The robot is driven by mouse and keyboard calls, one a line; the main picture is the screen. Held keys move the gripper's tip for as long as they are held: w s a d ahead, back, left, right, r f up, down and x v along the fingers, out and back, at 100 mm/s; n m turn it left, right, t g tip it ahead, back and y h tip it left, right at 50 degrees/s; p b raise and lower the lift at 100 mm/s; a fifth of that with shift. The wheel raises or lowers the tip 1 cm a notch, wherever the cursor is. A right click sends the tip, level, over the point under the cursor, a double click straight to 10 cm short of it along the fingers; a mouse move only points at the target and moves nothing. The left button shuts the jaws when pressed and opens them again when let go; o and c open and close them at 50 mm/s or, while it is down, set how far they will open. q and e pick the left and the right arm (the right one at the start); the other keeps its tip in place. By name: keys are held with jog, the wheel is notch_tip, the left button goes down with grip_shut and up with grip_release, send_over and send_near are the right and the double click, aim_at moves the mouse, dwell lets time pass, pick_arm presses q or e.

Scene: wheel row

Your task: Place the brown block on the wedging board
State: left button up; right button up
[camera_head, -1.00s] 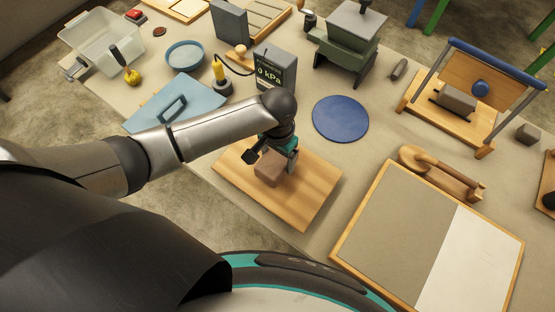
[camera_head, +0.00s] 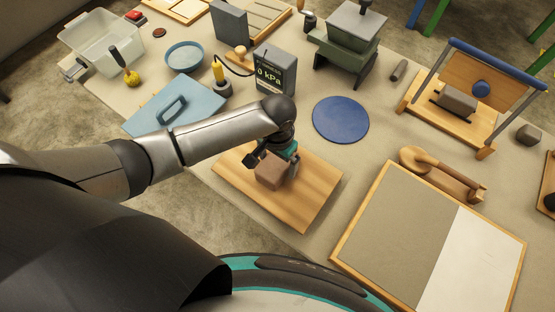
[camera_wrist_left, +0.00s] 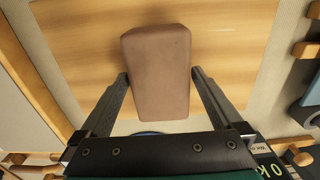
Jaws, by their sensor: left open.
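The brown block (camera_head: 269,172) lies on a plain wooden board (camera_head: 308,205) at the front middle of the table. My left gripper (camera_head: 272,160) is low over it. In the left wrist view the block (camera_wrist_left: 157,70) lies between the two open fingers of the left gripper (camera_wrist_left: 158,77); I cannot tell whether either finger touches it. The wedging board seems to be the wood-framed board with a grey half (camera_head: 393,225) and a white half, at the front right. Its surface is bare. My right gripper is not in view.
A blue disc (camera_head: 341,119) lies behind the wooden board. A gauge box reading 0 kPa (camera_head: 275,70) and a blue slab with a handle (camera_head: 175,105) stand near my left arm. A wooden tool (camera_head: 440,173) lies behind the framed board.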

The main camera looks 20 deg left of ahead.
aim_at(278, 161)
pick_arm(q)
notch_tip(278, 161, up, 11)
jog(key=p, duration=0.2)
jog(key=shift+f+p, duration=0.1)
jog(key=shift+p, duration=0.3)
jog(key=shift+r, duration=0.7)
